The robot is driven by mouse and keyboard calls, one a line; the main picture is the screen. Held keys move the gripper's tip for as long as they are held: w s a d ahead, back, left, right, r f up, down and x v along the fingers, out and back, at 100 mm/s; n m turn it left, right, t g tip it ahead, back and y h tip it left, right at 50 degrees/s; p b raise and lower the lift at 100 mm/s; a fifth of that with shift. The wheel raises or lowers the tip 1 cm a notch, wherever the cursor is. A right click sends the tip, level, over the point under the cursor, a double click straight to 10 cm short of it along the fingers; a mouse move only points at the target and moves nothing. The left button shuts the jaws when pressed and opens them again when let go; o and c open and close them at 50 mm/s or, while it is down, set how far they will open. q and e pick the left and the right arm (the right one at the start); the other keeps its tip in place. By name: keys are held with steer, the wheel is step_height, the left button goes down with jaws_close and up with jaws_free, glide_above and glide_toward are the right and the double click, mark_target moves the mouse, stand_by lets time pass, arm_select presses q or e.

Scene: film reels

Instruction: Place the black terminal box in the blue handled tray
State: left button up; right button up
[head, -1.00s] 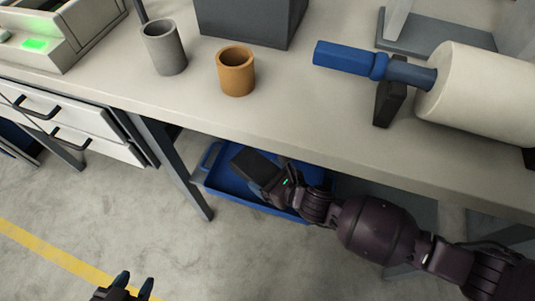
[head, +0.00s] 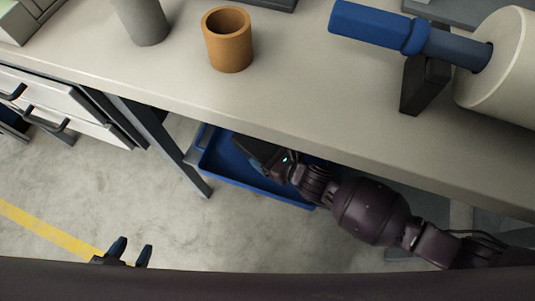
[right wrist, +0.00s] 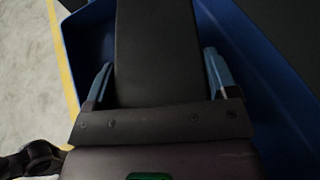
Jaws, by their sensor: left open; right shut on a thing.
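The black terminal box (head: 254,148) is a dark slab, partly hidden under the worktop's edge in the head view. My right gripper (head: 266,163) is shut on it. In the right wrist view the box (right wrist: 157,40) lies between the two blue fingers of my right gripper (right wrist: 158,76). The blue handled tray (head: 228,178) is below the worktop, and the box is over its interior; I cannot tell whether it touches the tray floor. The tray wall (right wrist: 275,75) also shows in the right wrist view. My left gripper (head: 130,250) is open and empty, low at the left.
The worktop (head: 300,110) overhangs the tray and my right arm. An orange cup (head: 228,42), a grey cup (head: 143,22) and a blue-handled roller (head: 385,30) are on it. A table leg (head: 165,145) stands left of the tray. Floor at the left is clear.

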steer(key=shift+f+b, duration=0.4)
steer(key=shift+f, duration=0.95)
steer(key=shift+f, duration=0.2)
steer(key=o, duration=1.2)
steer(key=shift+r, duration=0.25)
steer(key=p+v, duration=0.3)
steer(key=v, duration=0.8)
steer(key=shift+w+r+p, duration=0.1)
steer(key=shift+p, duration=0.2)
steer(key=shift+s+d, duration=0.4)
